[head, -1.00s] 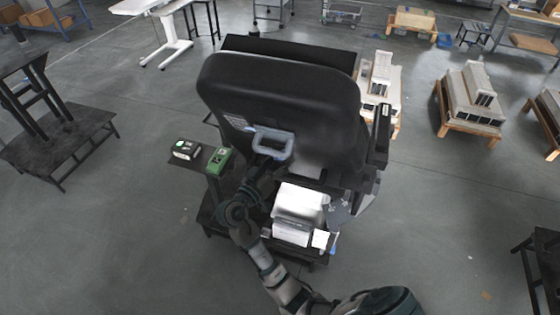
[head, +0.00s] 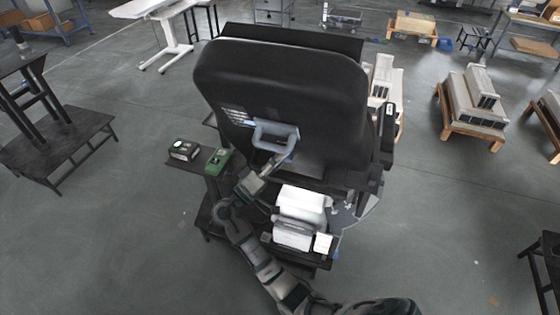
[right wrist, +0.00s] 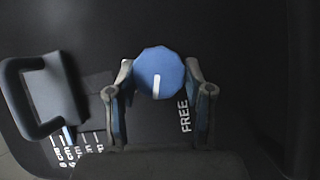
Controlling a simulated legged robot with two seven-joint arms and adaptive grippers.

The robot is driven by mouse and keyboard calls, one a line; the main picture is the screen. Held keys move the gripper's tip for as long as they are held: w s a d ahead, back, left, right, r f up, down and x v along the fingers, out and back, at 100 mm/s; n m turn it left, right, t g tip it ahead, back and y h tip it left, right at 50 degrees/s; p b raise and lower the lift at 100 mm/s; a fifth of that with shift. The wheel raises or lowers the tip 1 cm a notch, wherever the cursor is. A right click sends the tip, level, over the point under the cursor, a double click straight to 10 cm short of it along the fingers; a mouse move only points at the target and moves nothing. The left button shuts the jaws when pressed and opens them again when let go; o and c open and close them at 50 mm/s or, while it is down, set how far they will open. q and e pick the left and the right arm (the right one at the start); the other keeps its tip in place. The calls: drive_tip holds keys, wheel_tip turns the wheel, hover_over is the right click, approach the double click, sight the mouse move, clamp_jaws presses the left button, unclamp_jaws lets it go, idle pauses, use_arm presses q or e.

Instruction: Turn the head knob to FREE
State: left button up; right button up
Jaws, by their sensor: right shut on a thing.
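In the right wrist view a blue, many-sided knob (right wrist: 158,68) sits on a dark panel. Its white mark runs downward from about its middle. The word FREE (right wrist: 185,115) is printed on the panel to the lower right of the knob; the mark does not point straight at it. My right gripper (right wrist: 160,72) has one finger on each side of the knob and is shut on it. In the head view my right arm reaches up to the black padded column part (head: 285,85); the knob cannot be made out there. My left gripper is not in view.
A grey loop handle (right wrist: 42,95) stands left of the knob, and small printed scale labels (right wrist: 78,148) lie lower left. In the head view a white box-like part (head: 300,205) lies below the pad, and a green box (head: 219,161) stands to its left.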

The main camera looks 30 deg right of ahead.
drive_tip(key=n, duration=0.1)
drive_tip(key=f+n+h+b, duration=0.1)
drive_tip(key=n, duration=0.1)
drive_tip(key=shift+h, duration=0.3)
use_arm(q)
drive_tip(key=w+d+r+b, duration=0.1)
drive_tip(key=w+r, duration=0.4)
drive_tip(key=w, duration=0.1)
drive_tip(key=shift+b, duration=0.4)
use_arm(e)
drive_tip(key=shift+d+n+t+h, duration=0.1)
drive_tip(key=shift+n+t+h, duration=0.25)
drive_tip(key=shift+n, duration=0.75)
drive_tip(key=shift+n+t+h, duration=0.15)
drive_tip(key=shift+n+h, duration=0.4)
drive_tip(key=shift+n, duration=0.55)
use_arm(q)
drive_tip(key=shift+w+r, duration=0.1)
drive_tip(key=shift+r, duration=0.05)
use_arm(e)
drive_tip(key=o, duration=1.1)
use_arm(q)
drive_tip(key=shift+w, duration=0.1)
use_arm(e)
drive_tip(key=shift+o, duration=0.3)
drive_tip(key=shift+w, duration=0.2)
drive_tip(key=shift+r, duration=0.1)
